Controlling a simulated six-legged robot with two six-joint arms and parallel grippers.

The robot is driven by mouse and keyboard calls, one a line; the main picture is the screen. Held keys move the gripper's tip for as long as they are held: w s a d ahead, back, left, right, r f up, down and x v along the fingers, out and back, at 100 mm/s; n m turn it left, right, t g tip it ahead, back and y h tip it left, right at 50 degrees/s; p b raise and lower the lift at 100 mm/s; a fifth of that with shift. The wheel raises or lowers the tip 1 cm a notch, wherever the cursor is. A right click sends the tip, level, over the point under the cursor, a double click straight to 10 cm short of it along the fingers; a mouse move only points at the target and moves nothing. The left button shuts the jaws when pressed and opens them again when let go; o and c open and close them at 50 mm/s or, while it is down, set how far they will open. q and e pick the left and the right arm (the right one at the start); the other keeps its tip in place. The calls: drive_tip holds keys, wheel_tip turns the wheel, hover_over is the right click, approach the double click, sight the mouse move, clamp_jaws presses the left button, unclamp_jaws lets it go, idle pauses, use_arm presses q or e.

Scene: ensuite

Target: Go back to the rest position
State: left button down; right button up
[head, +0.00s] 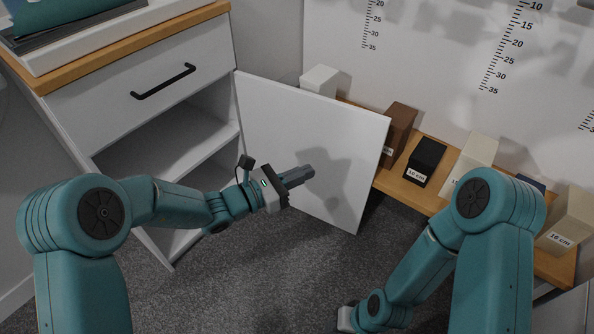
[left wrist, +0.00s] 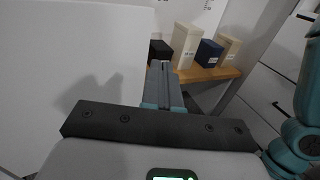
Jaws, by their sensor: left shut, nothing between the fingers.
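My left gripper (head: 300,176) is in front of the open white cabinet door (head: 270,120) in the head view. Its grey fingers are shut with nothing between them, and they point right. The gripper looks apart from the door, with a shadow on the panel. In the left wrist view the closed fingers (left wrist: 163,85) point away from the camera, and the door (left wrist: 75,60) fills the left side. My right arm bends down to the bottom edge of the head view. The fingers of its gripper are out of frame.
The white cabinet (head: 150,110) has an open shelf space and a closed drawer with a black handle (head: 163,81). Behind the door, a low wooden shelf (head: 405,190) carries several labelled boxes, including a black box (head: 426,158). Grey carpet (head: 260,270) lies clear below.

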use_arm(q)
drive_tip(key=shift+s+a, duration=0.25)
drive_tip(key=shift+a, duration=0.35)
drive_tip(key=s+a+f+m+g+y, duration=0.3)
drive_tip(key=s+f+g, duration=0.2)
drive_tip(key=s+f, duration=0.55)
drive_tip(key=s+a+f+m+g+y, duration=0.3)
drive_tip(key=s+a+f+m+g, duration=0.15)
drive_tip(key=s+f, duration=0.55)
drive_tip(key=s+a+f+m+y, duration=0.65)
drive_tip(key=s+a+m, duration=0.2)
drive_tip(key=m, duration=0.25)
wheel_tip(320, 180, up, 28)
drive_tip(key=w+m+t+p, duration=0.2)
drive_tip(key=p, duration=2.7)
drive_tip(key=shift+w+d+m, duration=0.35)
